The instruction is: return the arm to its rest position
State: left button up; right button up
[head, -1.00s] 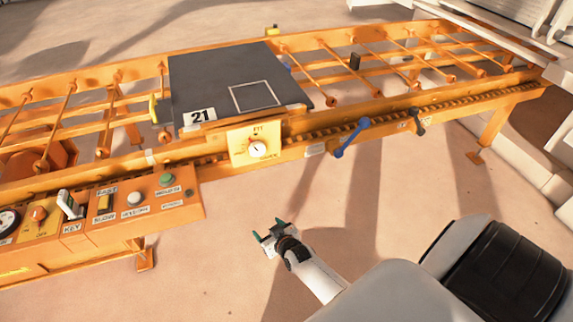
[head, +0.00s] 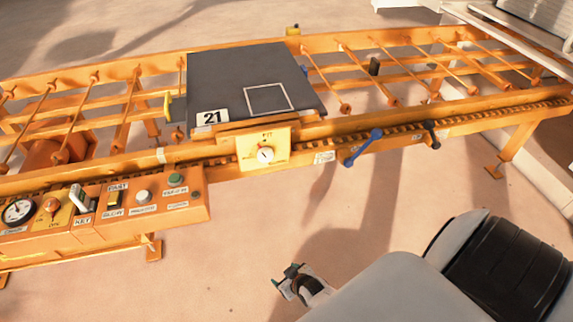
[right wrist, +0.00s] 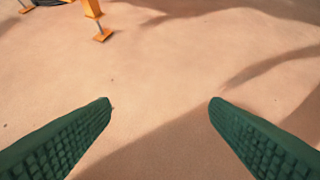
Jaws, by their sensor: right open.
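My right gripper (head: 283,274) is low in the head view, over bare floor in front of the orange conveyor frame and apart from it. In the right wrist view its two green ribbed fingers (right wrist: 160,104) stand wide apart with only floor between them. It is open and empty. Most of my right arm is hidden behind my own body parts at the lower right. My left gripper is in neither view.
The orange roller frame (head: 360,136) crosses the head view, bearing a dark plate (head: 225,85) marked 21. A dial (head: 264,155), a blue lever (head: 362,147) and a control panel (head: 150,213) are on its near side. Floor (head: 225,270) before it is clear.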

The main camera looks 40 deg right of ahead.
dwell(0.4)
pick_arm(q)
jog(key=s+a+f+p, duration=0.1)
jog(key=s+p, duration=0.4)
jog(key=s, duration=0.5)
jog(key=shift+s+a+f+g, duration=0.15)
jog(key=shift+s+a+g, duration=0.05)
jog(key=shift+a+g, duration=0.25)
pick_arm(e)
jog(key=s+a+f+n+g, duration=0.1)
jog(key=s+f+g, duration=0.2)
jog(key=s, duration=1.2)
jog(key=s+a+f+n+g, duration=0.1)
jog(key=s+a+f+g, duration=0.1)
jog(key=s, duration=1.4)
jog(key=shift+s+a+f+g, duration=0.15)
jog(key=shift+f+g, duration=0.6)
jog(key=shift+g, duration=0.45)
jog(key=shift+c, duration=0.3)
